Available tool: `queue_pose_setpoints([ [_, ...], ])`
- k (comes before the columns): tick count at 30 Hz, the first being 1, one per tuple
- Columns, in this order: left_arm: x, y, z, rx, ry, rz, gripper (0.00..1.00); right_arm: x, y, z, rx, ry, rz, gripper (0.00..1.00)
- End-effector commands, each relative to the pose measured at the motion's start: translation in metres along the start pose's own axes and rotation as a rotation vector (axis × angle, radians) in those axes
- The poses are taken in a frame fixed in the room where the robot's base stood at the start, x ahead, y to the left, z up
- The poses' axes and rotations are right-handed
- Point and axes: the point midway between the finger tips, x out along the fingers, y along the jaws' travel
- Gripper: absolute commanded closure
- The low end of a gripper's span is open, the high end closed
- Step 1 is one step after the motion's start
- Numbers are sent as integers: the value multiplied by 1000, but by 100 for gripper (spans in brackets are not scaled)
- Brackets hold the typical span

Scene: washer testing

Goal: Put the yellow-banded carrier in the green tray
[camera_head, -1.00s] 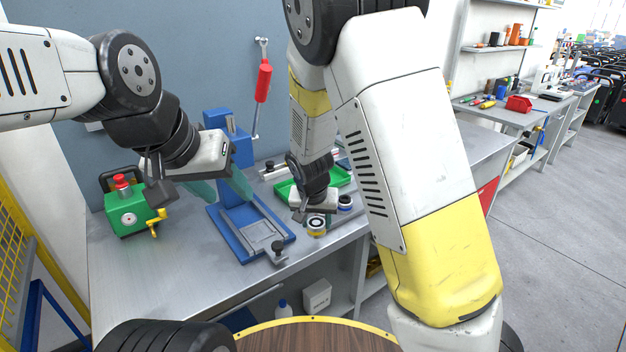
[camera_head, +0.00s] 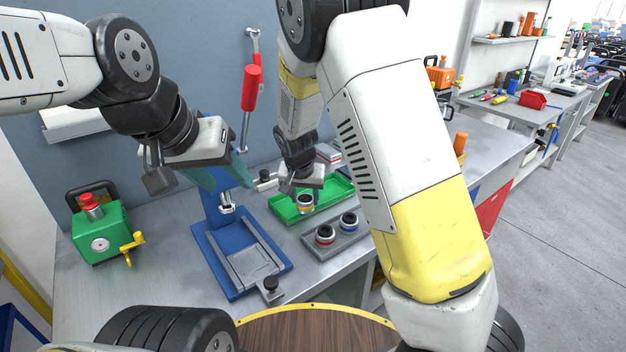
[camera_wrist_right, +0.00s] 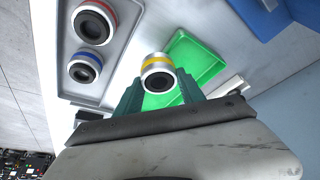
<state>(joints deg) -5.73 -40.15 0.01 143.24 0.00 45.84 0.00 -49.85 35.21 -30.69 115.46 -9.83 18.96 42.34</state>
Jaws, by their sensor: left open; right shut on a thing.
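The yellow-banded carrier (camera_head: 305,203) is a short cylinder with a dark centre. It also shows in the right wrist view (camera_wrist_right: 157,74), between green fingers. My right gripper (camera_head: 304,194) is shut on it and holds it over the near part of the green tray (camera_head: 333,196). In the right wrist view the tray (camera_wrist_right: 200,58) lies behind and below the carrier. I cannot tell its exact height above the tray floor. My left gripper (camera_head: 226,176) is open and empty beside the blue press, left of the tray.
A grey tray (camera_head: 330,243) in front of the green tray holds a red-banded carrier (camera_head: 325,235) and a blue-banded carrier (camera_head: 349,220). The blue press (camera_head: 237,290) with a red-handled lever (camera_head: 252,88) stands left. A green box (camera_head: 100,235) sits further left.

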Motion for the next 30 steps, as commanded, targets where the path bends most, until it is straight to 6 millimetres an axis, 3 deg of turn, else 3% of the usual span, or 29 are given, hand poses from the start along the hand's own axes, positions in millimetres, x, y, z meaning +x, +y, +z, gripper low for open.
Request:
queue_pose_setpoints([
  [6, 0, 0, 0, 0, -1, 0, 50, 28, 5, -54, 5, 2, 1, 100],
  [12, 0, 0, 0, 0, -1, 0, 50, 43, 5, -83, 1, 0, 0, 100],
  [19, 0, 0, 0, 0, -1, 0, 50, 50, 6, -98, 1, 1, 1, 100],
  [25, 0, 0, 0, 0, -1, 0, 50, 79, 6, -84, -1, -2, 1, 100],
  [30, 0, 0, 0, 0, -1, 0, 50, 82, 5, -83, 0, 1, -1, 100],
])
